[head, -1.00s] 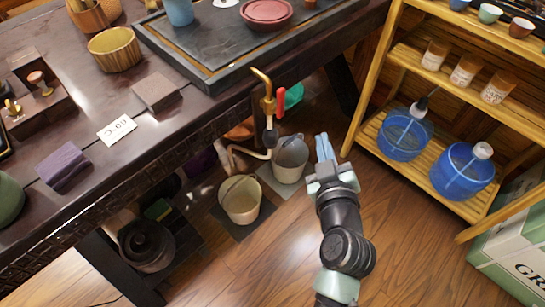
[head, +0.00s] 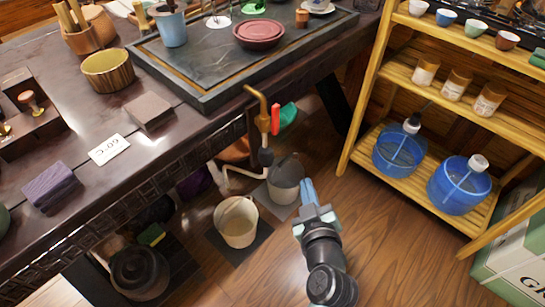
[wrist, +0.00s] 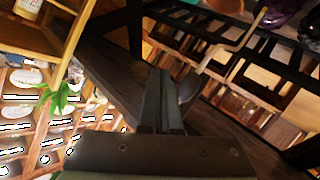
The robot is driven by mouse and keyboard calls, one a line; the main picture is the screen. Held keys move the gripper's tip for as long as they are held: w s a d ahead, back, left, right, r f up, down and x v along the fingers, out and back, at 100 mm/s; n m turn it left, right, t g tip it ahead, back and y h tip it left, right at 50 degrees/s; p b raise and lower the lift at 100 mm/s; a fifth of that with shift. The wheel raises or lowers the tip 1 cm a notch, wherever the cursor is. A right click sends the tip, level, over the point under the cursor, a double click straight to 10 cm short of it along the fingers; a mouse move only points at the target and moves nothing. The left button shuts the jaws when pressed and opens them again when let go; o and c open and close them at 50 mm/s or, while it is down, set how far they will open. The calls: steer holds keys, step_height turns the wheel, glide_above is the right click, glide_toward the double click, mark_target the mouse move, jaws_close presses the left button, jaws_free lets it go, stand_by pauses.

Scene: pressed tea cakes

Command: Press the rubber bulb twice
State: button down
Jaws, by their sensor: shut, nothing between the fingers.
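A second dark knob (head: 412,125) tops the left blue water jug (head: 398,152) on the shelf. My gripper (head: 308,184) is shut and empty, low to the right of the grey bucket (head: 286,180) and apart from the bulb. In the wrist view its fingers (wrist: 164,80) lie together. The hose shows there too (wrist: 228,48); I cannot make out the bulb in that view.
A cream bucket (head: 236,222) stands on a dark mat left of the grey one. The table edge (head: 225,120) and red tap lever (head: 275,119) overhang this area. A wooden shelf (head: 360,110) stands to the right. The floor (head: 390,245) in front is clear.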

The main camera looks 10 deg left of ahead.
mark_target(275, 159)
steer(key=w+a+p, duration=0.2)
steer(key=w+a, duration=0.2)
steer(key=a, duration=0.1)
steer(key=shift+a+p, duration=0.3)
stand_by(1.9)
steer(key=shift+w+a, duration=0.25)
steer(key=shift+a, duration=0.05)
steer(key=shift+w+a+r+p, duration=0.1)
steer(key=shift+w+a+p, duration=0.25)
steer(key=shift+a, duration=0.3)
stand_by(0.9)
stand_by(0.4)
steer(key=shift+s+d+b, duration=0.65)
steer(key=shift+d+b, duration=0.1)
steer(key=shift+d, duration=0.2)
